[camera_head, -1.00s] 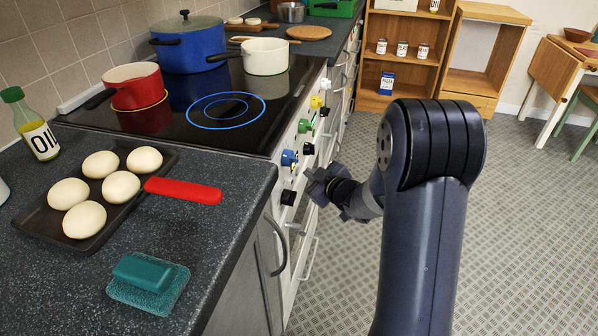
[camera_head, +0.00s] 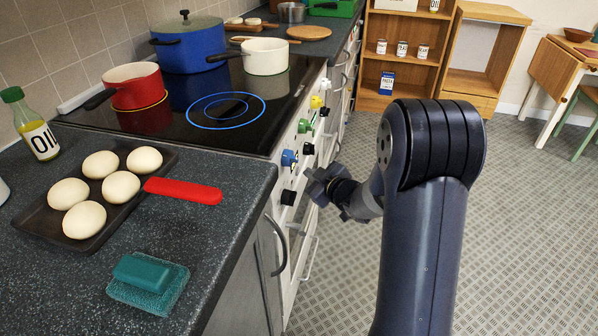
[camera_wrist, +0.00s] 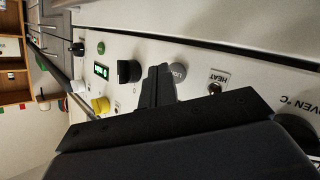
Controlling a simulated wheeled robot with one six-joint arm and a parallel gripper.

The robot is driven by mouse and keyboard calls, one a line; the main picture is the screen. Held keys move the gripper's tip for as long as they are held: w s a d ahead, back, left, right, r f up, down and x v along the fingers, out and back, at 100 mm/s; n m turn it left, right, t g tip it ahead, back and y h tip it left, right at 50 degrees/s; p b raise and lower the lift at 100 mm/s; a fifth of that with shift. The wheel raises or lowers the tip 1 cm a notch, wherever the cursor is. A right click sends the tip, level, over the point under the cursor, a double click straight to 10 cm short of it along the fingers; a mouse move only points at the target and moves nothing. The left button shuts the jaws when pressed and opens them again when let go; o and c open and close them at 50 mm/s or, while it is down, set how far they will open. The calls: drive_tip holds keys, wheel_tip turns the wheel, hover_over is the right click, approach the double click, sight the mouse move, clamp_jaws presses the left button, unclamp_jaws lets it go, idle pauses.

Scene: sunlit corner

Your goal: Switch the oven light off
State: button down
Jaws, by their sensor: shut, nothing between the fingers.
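The oven front (camera_head: 297,235) is a pale panel with a row of knobs, below the hob. My gripper (camera_head: 316,184) is close in front of this panel. In the wrist view my gripper (camera_wrist: 159,72) is shut and empty, its fingertips right beside a round grey button (camera_wrist: 178,71). The lettering on that button is too small to read surely, and I cannot tell whether the fingers touch it. I cannot make out which control is the oven light, or whether the light is on.
A black knob (camera_wrist: 128,71), a green display (camera_wrist: 101,70) and a yellow knob (camera_wrist: 100,105) are left of the fingers. The floor (camera_head: 530,220) at right is clear.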

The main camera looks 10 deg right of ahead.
drive_tip(key=shift+a, duration=0.1)
drive_tip(key=shift+w+a, duration=0.2)
drive_tip(key=shift+a, duration=0.1)
drive_tip(key=shift+a, duration=0.1)
idle(0.4)
drive_tip(key=shift+s+d, duration=0.2)
drive_tip(key=shift+d, duration=0.3)
drive_tip(key=s+d+p, duration=0.1)
drive_tip(key=s+d, duration=0.1)
drive_tip(key=d, duration=0.3)
drive_tip(key=shift+s+d, duration=0.15)
drive_tip(key=shift+d, duration=0.15)
idle(2.8)
